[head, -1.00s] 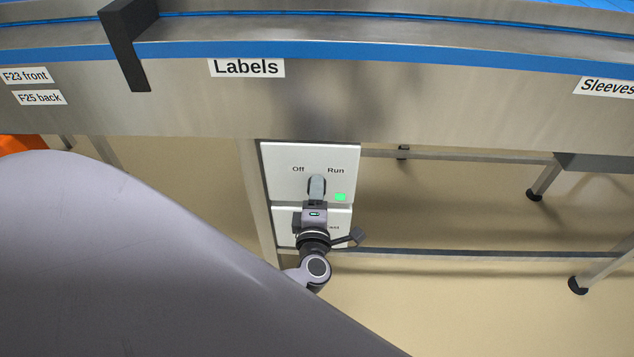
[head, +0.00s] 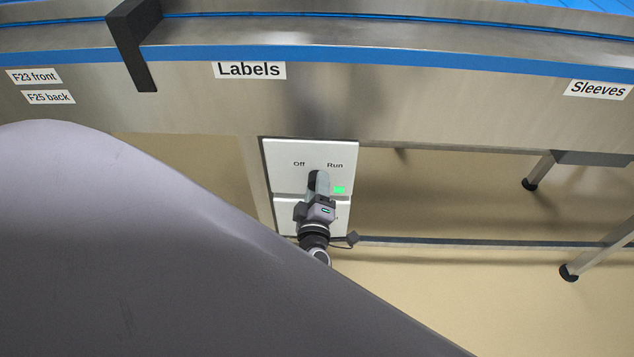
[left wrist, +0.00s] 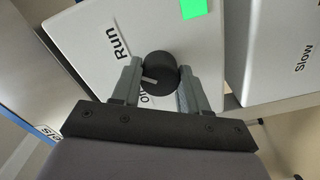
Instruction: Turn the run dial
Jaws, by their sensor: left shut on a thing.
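The run dial (left wrist: 160,68) is a round black knob on a white panel (head: 285,155) below the conveyor edge. Its white mark points between the Off and Run labels in the left wrist view. My left gripper (left wrist: 160,85) is shut on the dial, with one grey finger on each side. In the head view the left gripper (head: 320,183) reaches up to the panel from below and hides much of the dial. A green light (head: 339,190) shows under the Run label. My right gripper is not in view.
A second white panel (left wrist: 285,50) with a Slow label adjoins the dial's panel. The steel conveyor side (head: 400,105) runs above, with Labels and Sleeves signs. A rail (head: 450,242) and table legs stand to the right, over open floor.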

